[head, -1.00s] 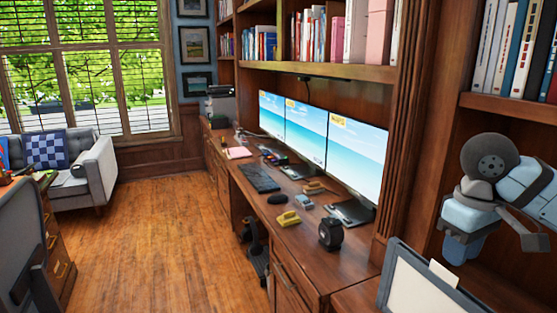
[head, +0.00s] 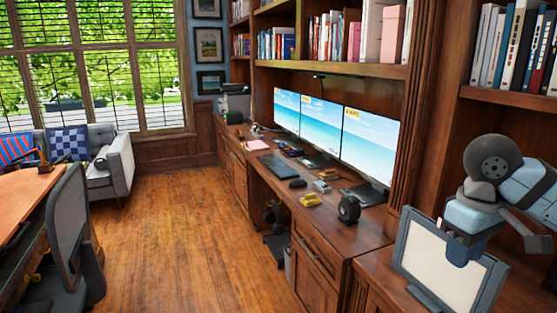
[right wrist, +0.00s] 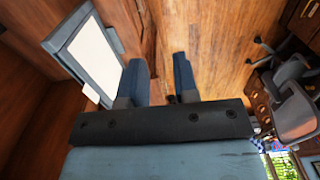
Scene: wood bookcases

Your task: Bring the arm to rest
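My right arm comes in from the right edge of the head view, with its gripper (head: 464,245) in the air in front of the bookcase, overlapping a framed white panel. In the right wrist view the gripper's two blue fingers (right wrist: 158,75) are apart. Nothing is between them except the distant wood floor. The gripper holds nothing. My left gripper is not in the head view.
The framed white panel (head: 438,262) stands on the low surface at right, close to my right gripper in the picture. A desk (head: 325,228) with monitors (head: 368,145) runs along the bookcases. A chair (head: 70,235) is at left. The floor (head: 190,240) between is clear.

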